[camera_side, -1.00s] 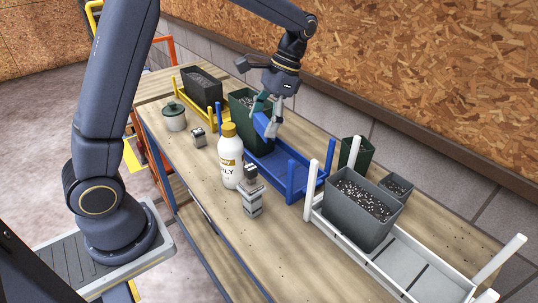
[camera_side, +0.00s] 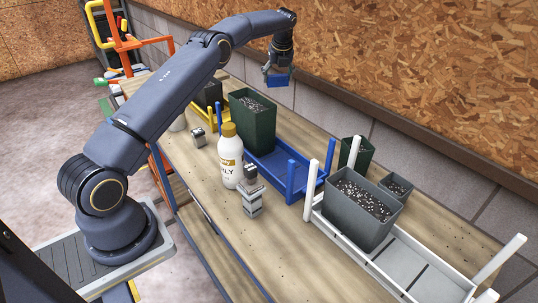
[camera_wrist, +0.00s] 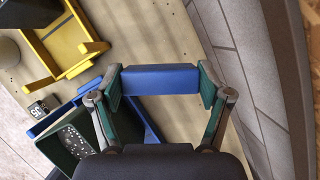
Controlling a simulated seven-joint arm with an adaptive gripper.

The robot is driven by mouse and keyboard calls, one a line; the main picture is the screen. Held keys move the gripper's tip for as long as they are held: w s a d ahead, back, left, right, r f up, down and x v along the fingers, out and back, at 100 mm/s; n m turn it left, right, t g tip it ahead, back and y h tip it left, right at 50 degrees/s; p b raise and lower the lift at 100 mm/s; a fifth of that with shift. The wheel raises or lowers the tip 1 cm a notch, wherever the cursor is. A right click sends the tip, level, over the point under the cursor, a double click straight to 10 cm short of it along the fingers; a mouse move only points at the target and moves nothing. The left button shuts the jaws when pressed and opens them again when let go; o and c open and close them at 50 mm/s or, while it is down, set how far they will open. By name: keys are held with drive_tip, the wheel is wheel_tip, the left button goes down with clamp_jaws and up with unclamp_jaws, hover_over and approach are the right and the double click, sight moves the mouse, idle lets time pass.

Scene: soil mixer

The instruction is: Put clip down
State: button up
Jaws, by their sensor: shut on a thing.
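The clip is a blue block (camera_side: 278,80) held in my gripper (camera_side: 278,72) in the side view. My gripper is high above the far side of the bench, against the wall. In the wrist view the blue clip (camera_wrist: 160,78) lies across the gap between my two green-padded fingers (camera_wrist: 161,84), which press on its two ends. The blue rack (camera_side: 266,164) stands on the bench below and nearer the side camera, with a dark green pot (camera_side: 252,125) at its far end. The clip is clear of the rack and bench in the side view.
A yellow rack (camera_wrist: 52,55) stands to the upper left in the wrist view. A white bottle (camera_side: 230,163), a grey device (camera_side: 250,192) and a white rack (camera_side: 415,270) with a grey pot (camera_side: 357,225) stand along the bench. Bare wood shows beside the clip in the wrist view.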

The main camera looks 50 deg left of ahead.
drive_tip(key=shift+n, duration=0.4)
drive_tip(key=a+f, duration=0.1)
drive_tip(key=f, duration=0.2)
drive_tip(key=s+a+f, duration=0.1)
drive_tip(key=f, duration=0.2)
drive_tip(key=s+a+f, duration=0.1)
drive_tip(key=a+f, duration=0.1)
drive_tip(key=shift+f, duration=3.1)
drive_tip(key=shift+f, duration=0.1)
drive_tip(key=o, duration=0.9)
drive_tip(key=r, duration=0.6)
drive_tip(key=d+r, duration=0.1)
drive_tip(key=r, duration=0.3)
drive_tip(key=shift+s, duration=0.2)
drive_tip(key=shift+d, duration=0.1)
